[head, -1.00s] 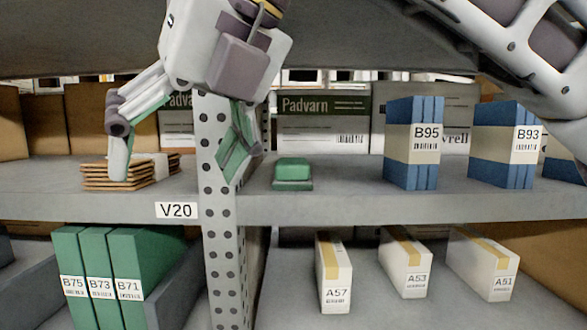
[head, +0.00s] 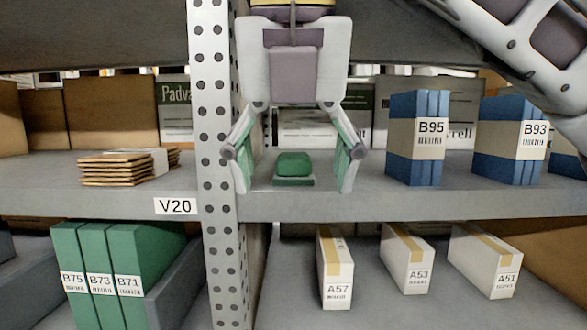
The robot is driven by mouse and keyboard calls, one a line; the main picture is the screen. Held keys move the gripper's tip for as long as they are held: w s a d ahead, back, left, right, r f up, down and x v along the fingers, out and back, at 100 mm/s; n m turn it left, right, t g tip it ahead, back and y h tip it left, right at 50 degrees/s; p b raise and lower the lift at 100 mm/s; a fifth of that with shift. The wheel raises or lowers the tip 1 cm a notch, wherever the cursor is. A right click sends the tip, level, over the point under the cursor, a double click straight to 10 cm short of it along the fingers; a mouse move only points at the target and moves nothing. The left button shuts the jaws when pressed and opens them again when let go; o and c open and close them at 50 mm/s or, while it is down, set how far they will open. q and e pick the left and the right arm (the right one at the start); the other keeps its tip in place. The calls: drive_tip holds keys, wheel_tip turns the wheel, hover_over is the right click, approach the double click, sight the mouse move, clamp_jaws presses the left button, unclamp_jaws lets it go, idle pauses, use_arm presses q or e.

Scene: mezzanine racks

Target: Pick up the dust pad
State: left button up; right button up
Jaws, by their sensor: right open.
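The dust pad, a green block on a flatter green base (head: 294,166), sits on the upper grey shelf just right of the perforated post. My right gripper (head: 294,184) hangs in front of it, pointing down, with its fingers spread wide. One finger is on each side of the pad in the picture, apart from it, and nothing is held. The exact depth between fingers and pad is hard to tell. My left gripper is not in view.
The perforated post (head: 222,240) stands close to the gripper's left finger. Blue binders B95 (head: 415,165) stand to the right, and stacked brown envelopes (head: 116,168) lie left of the post. Grey boxes (head: 350,115) stand behind. White boxes and green binders fill the lower shelf.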

sight(293, 156)
idle(0.3)
drive_tip(key=w+p, duration=0.1)
drive_tip(key=w, duration=0.5)
drive_tip(key=shift+p, duration=0.3)
drive_tip(key=shift+w, duration=0.55)
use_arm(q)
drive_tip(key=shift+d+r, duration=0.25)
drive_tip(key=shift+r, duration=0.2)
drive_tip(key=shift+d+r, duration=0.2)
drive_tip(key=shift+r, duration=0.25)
use_arm(e)
drive_tip(key=shift+w, duration=0.1)
drive_tip(key=shift+w+r+p, duration=0.1)
drive_tip(key=shift+w+p, duration=0.75)
drive_tip(key=shift+w, duration=1.45)
drive_tip(key=shift+w+f, duration=0.2)
drive_tip(key=shift+f, duration=0.05)
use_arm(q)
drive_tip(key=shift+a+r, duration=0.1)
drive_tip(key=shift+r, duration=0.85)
use_arm(e)
drive_tip(key=shift+f, duration=0.4)
